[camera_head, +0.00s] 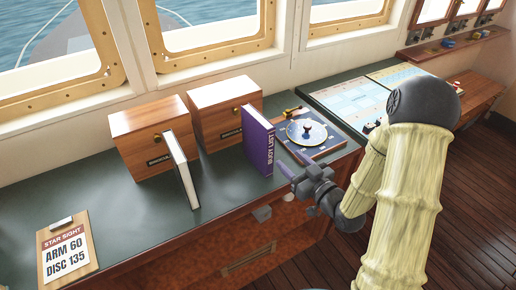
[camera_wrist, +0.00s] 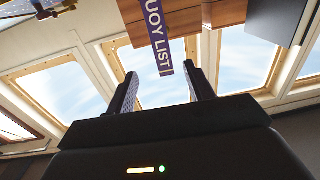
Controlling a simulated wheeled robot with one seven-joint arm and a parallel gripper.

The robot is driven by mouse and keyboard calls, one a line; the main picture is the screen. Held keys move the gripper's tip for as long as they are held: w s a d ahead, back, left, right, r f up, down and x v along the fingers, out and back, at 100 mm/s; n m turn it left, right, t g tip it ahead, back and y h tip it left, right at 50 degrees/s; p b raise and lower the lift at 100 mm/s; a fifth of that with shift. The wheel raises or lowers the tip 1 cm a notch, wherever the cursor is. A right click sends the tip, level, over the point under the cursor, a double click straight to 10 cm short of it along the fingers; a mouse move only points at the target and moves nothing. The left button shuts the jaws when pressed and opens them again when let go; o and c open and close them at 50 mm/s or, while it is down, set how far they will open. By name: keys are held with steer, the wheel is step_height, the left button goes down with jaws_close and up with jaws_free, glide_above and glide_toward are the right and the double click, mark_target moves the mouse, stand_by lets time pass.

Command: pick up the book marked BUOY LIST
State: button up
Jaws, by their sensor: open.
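The purple book marked BUOY LIST (camera_head: 259,142) stands upright on the dark green counter, its lettered spine facing the front edge. In the wrist view its spine (camera_wrist: 157,38) hangs from the top, lying between the lines of my two fingers and beyond their tips. My gripper (camera_head: 286,172) is in front of the counter's edge, just right of and below the book. In the wrist view my gripper (camera_wrist: 160,80) is open with nothing between the fingers. I see no contact with the book.
A white book (camera_head: 182,168) stands to the left. Two wooden boxes (camera_head: 153,137) (camera_head: 224,111) stand behind. A blue plotting instrument with a round dial (camera_head: 307,131) lies close to the right of the purple book. A STAR SIGHT clipboard (camera_head: 67,250) lies at far left. Windows line the back.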

mark_target(271, 142)
steer(key=b, duration=0.3)
steer(key=shift+w+a+f+b, duration=0.15)
steer(key=shift+a+b, duration=0.15)
steer(key=p+x, duration=0.1)
steer(key=x, duration=0.3)
steer(key=p+x, duration=0.1)
steer(key=x, duration=0.3)
steer(key=shift+w+a+r+p, duration=0.2)
steer(key=shift+w+a+p, duration=0.05)
steer(key=shift+p, duration=0.05)
steer(key=shift+w, duration=0.15)
steer(key=shift+d, duration=0.1)
